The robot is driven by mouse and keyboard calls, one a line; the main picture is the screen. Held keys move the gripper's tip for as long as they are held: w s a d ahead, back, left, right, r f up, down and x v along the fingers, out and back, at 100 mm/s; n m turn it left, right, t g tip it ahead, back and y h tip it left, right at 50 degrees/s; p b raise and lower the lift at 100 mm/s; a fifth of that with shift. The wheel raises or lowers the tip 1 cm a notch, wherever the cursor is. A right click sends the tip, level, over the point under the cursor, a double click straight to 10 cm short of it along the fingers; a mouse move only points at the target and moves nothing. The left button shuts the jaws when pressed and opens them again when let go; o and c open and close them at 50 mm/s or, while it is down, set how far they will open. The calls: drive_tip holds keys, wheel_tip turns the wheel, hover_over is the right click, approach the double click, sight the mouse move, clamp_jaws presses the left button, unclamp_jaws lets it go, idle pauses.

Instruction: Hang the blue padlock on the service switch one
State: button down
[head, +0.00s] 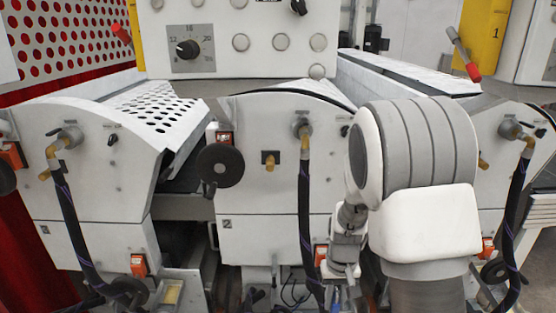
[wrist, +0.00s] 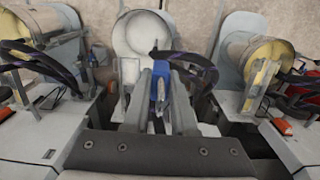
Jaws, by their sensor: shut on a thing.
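My gripper (wrist: 161,98) is shut on the blue padlock (wrist: 159,88), which shows as a small blue shape between the two grey fingers in the wrist view. In the head view my gripper (head: 341,272) hangs low in front of the middle machine unit, and only a little blue shows below it. I cannot read a label that tells which is service switch one. The padlock appears apart from these boxes.
A dark hose (head: 304,215) runs down the middle unit just left of my gripper. A black handwheel (head: 220,165) sticks out further left. In the wrist view, dark hoses (wrist: 192,68) loop close behind the fingers, and a pale cylinder (wrist: 143,35) lies beyond.

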sight(337, 289)
drive_tip(key=shift+r+p, duration=2.9)
drive_tip(key=shift+r, duration=1.05)
drive_tip(key=shift+f, duration=0.1)
wheel_tip(337, 289, down, 8)
drive_tip(key=b, duration=0.6)
